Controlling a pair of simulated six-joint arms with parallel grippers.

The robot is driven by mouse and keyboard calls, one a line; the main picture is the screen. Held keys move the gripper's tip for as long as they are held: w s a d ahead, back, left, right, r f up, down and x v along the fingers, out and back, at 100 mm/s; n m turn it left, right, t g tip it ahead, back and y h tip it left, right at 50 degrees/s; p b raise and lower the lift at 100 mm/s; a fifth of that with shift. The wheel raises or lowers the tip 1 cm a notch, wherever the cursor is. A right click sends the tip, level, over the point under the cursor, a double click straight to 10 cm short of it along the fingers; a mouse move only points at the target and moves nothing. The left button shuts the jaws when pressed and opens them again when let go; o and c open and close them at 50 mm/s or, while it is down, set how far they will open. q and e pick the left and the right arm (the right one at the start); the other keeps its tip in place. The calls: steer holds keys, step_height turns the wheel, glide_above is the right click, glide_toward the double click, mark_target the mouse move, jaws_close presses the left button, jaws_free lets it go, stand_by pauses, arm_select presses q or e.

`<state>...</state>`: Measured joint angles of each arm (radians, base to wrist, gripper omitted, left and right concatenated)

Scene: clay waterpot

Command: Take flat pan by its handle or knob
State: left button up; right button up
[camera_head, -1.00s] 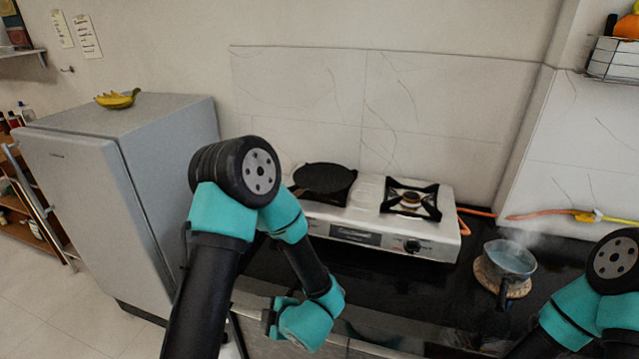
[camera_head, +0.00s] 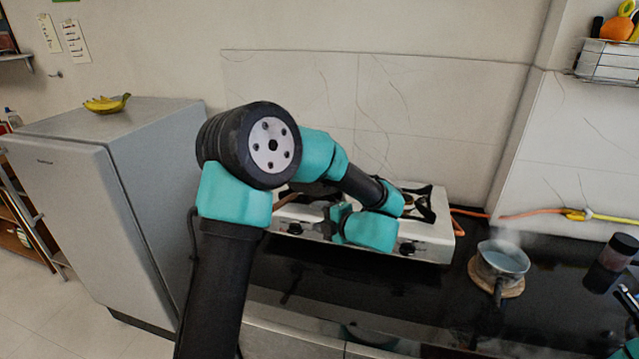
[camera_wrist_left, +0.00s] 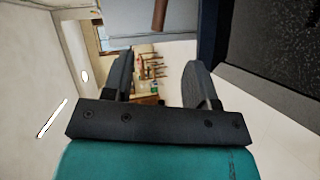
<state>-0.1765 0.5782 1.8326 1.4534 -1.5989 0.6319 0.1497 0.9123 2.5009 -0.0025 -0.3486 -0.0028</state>
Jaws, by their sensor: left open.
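The flat pan sits on the left burner of the stove and is mostly hidden behind my left arm in the head view; a strip of its dark surface (camera_head: 309,187) and a brownish handle (camera_head: 287,199) pointing left show. In the left wrist view, a brown handle end (camera_wrist_left: 160,14) shows at the top, beyond the fingertips.
The white stove (camera_head: 432,240) has a bare right burner (camera_head: 418,205). A steaming pot (camera_head: 503,258) stands on a round mat (camera_head: 513,291) to the right. A fridge (camera_head: 70,200) with bananas (camera_head: 106,104) on top stands left. Black counter between stove and pot is clear.

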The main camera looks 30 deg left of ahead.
mark_target(283, 204)
arm_select(q)
steer(key=x, duration=1.2)
steer(key=shift+a, duration=0.1)
steer(key=shift+w, duration=0.1)
steer(key=shift+x, duration=2.6)
steer(key=shift+w+f, duration=0.1)
steer(key=shift+w, duration=0.05)
jaws_close()
